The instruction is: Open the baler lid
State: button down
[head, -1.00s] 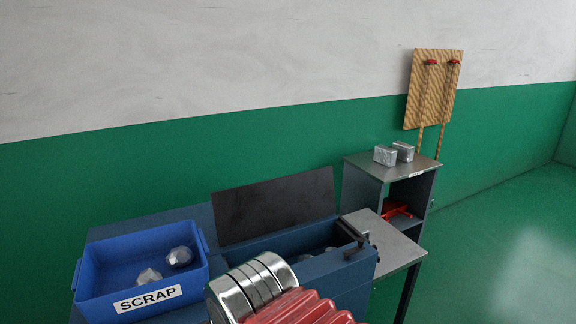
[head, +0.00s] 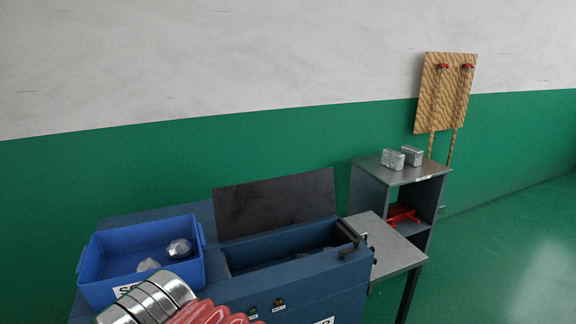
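The baler (head: 300,279) is a blue machine in the lower middle of the head view. Its lid (head: 275,203), a dark flat panel, stands raised and tilted at the back of the open chamber (head: 262,253). Some grey contents show dimly at the chamber's right end. A black latch-like part (head: 348,236) sits at the right end of the baler. My arm's silver and red section crosses the bottom of the view, in front of the baler and bin. My gripper is not in view.
A blue scrap bin (head: 202,268) with foil balls (head: 179,248) stands left of the chamber. A grey side table (head: 392,250) adjoins the baler's right. Behind it, a shelf unit (head: 424,173) holds two silver blocks (head: 392,159) and a red object (head: 404,213). Green floor is clear at right.

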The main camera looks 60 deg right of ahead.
aim_at(276, 201)
jog(key=u, duration=0.9)
jog(key=k, duration=1.15)
jog(key=z, duration=1.85)
jog(key=i, duration=0.1)
jog(key=z, duration=0.2)
